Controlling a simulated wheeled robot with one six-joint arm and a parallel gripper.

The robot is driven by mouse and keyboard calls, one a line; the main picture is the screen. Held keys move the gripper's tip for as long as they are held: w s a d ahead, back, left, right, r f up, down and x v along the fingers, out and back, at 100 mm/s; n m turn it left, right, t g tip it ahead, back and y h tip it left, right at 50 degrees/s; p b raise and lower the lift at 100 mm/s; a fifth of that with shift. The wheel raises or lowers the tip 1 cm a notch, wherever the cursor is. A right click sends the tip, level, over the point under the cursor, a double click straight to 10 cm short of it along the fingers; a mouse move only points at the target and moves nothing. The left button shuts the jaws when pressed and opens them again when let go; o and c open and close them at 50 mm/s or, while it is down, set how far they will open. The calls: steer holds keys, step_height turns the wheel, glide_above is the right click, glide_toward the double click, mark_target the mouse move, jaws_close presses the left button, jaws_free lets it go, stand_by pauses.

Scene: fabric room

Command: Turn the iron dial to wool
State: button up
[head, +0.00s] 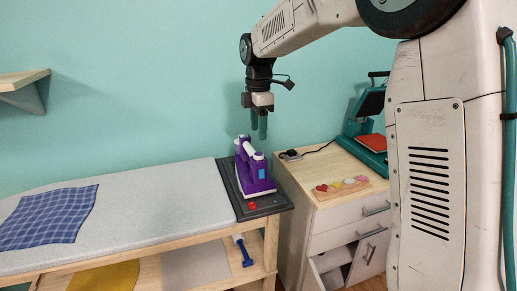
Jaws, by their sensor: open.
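The purple and white iron (254,177) stands upright on a dark rest (264,203) at the right end of the ironing board. A white round part (258,156) shows near the top of the iron; it may be the dial, but its setting and any markings are too small to read. My gripper (259,136) points down just above the iron, close to its upper part, and is open with nothing visible between the fingers. I cannot tell whether the fingers touch the iron.
The grey ironing board (150,205) carries a blue checked cloth (48,217) at left. Right of the iron stands a wooden cabinet (330,222) with a board of coloured shapes (341,187) and a green heat press (368,130). A wall shelf (22,82) is far left.

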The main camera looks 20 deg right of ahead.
mark_target(258, 154)
step_height(258, 154, down, 7)
steer(key=shift+f, duration=0.2)
stand_by(0.3)
steer(key=c, duration=1)
